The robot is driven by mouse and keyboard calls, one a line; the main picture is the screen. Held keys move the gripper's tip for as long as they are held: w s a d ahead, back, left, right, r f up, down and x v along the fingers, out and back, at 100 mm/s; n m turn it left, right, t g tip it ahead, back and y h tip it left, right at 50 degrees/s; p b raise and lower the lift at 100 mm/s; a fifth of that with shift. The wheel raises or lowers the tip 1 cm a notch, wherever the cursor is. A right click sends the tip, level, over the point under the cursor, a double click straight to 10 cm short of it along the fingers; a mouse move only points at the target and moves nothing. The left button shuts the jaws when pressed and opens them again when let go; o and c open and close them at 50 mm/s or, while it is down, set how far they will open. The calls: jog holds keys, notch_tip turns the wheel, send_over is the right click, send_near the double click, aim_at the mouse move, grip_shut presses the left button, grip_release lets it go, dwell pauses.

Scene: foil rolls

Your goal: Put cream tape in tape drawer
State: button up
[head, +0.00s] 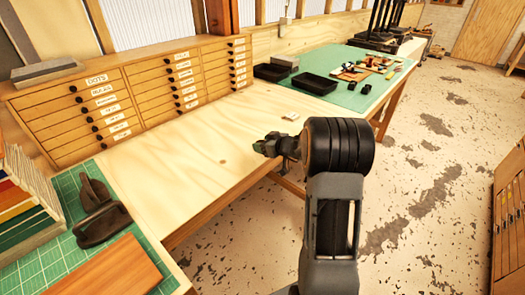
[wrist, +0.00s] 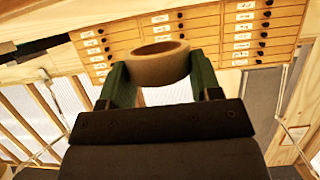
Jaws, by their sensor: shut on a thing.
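The cream tape (wrist: 161,66) is a tan ring held between the two green fingers of my gripper (wrist: 160,84) in the wrist view. In the head view my gripper (head: 268,146) is above the front edge of the bench, and I cannot make out the tape there. The wooden drawer cabinet (head: 135,92) stands at the back left of the bench, with columns of labelled drawers and dark knobs. It also shows at the top of the wrist view (wrist: 213,27). All drawers I see look shut. Most labels are too small to read, so I cannot tell which is the tape drawer.
The bare wooden bench top (head: 190,150) lies between my gripper and the cabinet. A small pale thing (head: 290,116) lies on it. A green mat (head: 335,105) with black trays is at the back right. A dark tape dispenser-like object (head: 98,212) stands at the front left.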

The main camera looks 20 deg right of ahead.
aim_at(262, 157)
jog(key=f, duration=0.1)
jog(key=f+p, duration=0.1)
jog(key=f, duration=0.1)
jog(key=shift+w+a, duration=0.25)
jog(key=shift+f, duration=0.45)
jog(key=shift+f, duration=0.2)
jog(key=o, duration=0.9)
jog(key=shift+r, duration=0.2)
